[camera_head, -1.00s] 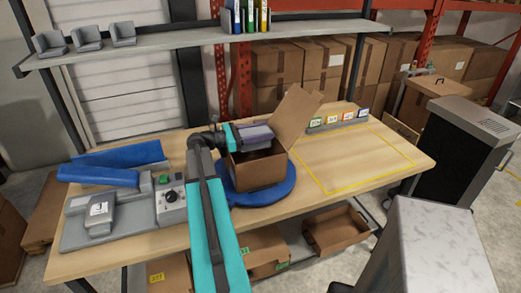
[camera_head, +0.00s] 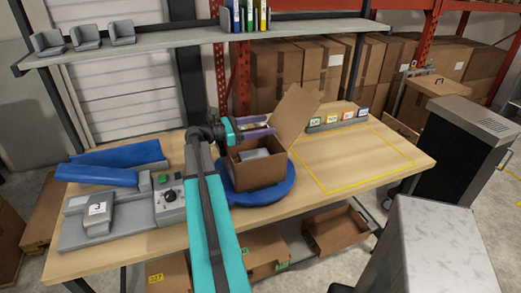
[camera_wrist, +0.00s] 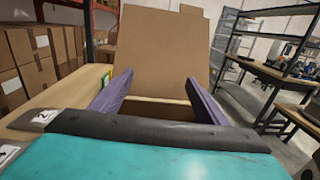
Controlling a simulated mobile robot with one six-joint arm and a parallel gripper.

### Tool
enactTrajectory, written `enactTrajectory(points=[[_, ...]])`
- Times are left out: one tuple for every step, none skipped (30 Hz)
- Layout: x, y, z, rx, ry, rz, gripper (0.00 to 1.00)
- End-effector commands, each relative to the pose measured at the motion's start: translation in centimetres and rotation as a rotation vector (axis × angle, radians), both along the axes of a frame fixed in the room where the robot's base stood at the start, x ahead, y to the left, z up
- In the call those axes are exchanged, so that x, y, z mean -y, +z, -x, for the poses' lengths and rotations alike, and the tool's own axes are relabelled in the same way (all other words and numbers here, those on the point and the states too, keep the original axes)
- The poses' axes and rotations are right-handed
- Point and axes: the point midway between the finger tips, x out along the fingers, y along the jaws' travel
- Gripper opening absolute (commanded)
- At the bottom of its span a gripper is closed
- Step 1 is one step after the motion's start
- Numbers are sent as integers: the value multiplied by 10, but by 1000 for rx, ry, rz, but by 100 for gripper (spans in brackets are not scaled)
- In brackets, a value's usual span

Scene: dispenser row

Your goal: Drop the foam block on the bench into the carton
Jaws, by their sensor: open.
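The open brown carton (camera_head: 258,176) stands on a blue round turntable (camera_head: 285,191) on the bench (camera_head: 345,180), with a tall flap raised at its right. A grey block (camera_head: 252,154), which looks like the foam block, lies inside the carton, partly hidden by its walls. My gripper (camera_head: 271,125) is open above the carton, its purple fingers apart with nothing between them. In the wrist view my gripper (camera_wrist: 158,80) shows spread fingers in front of the carton's raised flap (camera_wrist: 160,50). The block is not visible in the wrist view.
A grey device with a knob (camera_head: 170,196) and blue padded pieces (camera_head: 110,170) stand left of the carton. A yellow-outlined area (camera_head: 355,160) at the right is empty. A labelled rack (camera_head: 338,119) lines the back edge; a shelf (camera_head: 190,38) hangs above.

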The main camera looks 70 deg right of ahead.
Motion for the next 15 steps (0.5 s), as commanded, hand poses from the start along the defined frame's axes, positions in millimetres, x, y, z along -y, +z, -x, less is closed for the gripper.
enactTrajectory(points=[[0,4,0,2,0,2,68],[0,7,0,2,0,2,68],[0,11,0,1,0,2,68],[-4,11,2,1,0,1,68],[-8,11,3,0,0,0,68],[-12,11,4,0,0,0,68],[-15,11,5,0,0,0,68],[-17,12,6,0,1,0,68],[-21,12,7,1,1,1,68],[-24,12,8,1,1,1,68],[-26,13,9,1,1,1,68],[-30,13,10,1,1,1,68],[-33,13,11,1,1,1,68],[-35,14,11,1,1,1,68],[-39,14,13,1,1,1,68]])
